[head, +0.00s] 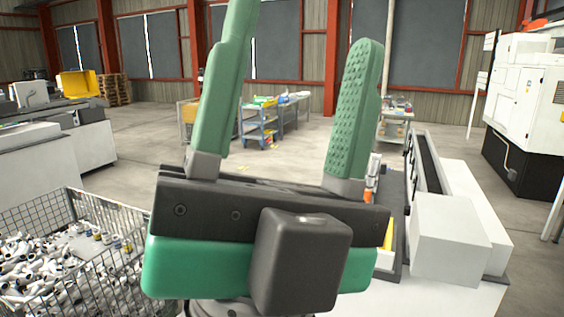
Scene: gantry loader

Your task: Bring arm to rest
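My gripper (290,110) fills the middle of the head view, held up close to the camera. Its two green fingers point upward and stand wide apart, with nothing between them. The right finger shows a studded inner pad. The dark gripper body and green housing hide part of the floor and the bench behind. The rest of my arm is mostly hidden below the gripper.
A wire basket (115,219) full of white pipe-like parts stands at lower left. A white machine bench (462,240) with a conveyor-like strip is at right. A blue cart (258,122) stands further back. A white cabinet machine (520,95) is at far right. Open floor lies between.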

